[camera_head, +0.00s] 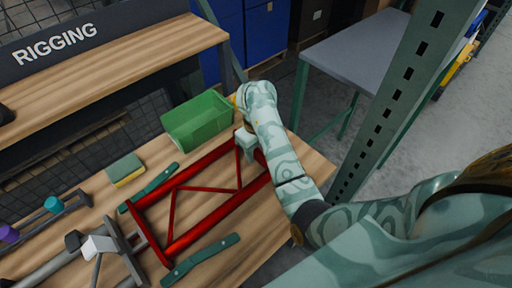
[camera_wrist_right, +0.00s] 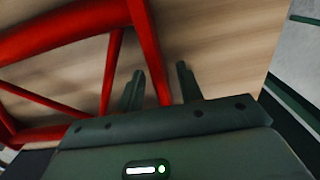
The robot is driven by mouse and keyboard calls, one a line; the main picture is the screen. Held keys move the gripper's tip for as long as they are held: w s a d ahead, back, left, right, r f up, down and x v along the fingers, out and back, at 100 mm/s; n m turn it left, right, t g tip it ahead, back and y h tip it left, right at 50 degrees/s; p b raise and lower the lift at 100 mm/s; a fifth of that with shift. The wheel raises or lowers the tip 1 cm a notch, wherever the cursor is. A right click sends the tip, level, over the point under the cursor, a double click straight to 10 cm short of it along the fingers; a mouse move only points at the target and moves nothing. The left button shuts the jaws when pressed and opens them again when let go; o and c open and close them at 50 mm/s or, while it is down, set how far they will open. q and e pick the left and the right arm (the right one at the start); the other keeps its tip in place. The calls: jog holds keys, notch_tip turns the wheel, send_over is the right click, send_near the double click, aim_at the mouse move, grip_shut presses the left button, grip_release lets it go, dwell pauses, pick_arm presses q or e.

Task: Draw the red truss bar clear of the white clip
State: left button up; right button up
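The red truss bar (camera_head: 205,215) lies slantwise across the wooden table in the head view; it also fills the upper left of the right wrist view (camera_wrist_right: 70,30). A white piece (camera_head: 101,245), possibly the clip, is by the grey fitting at the bar's left end. A pale block (camera_head: 245,139) is at the bar's right end, under my right arm; I cannot tell what it is.
A green bin (camera_head: 197,121) stands at the table's far edge. A green and yellow sponge (camera_head: 126,169) and dark green tools (camera_head: 200,259) lie around the bar. Grey pipes with purple and teal parts (camera_head: 54,205) crowd the left. A green upright (camera_head: 405,85) stands at right.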

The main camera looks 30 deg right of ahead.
grip_shut()
dwell(1.4)
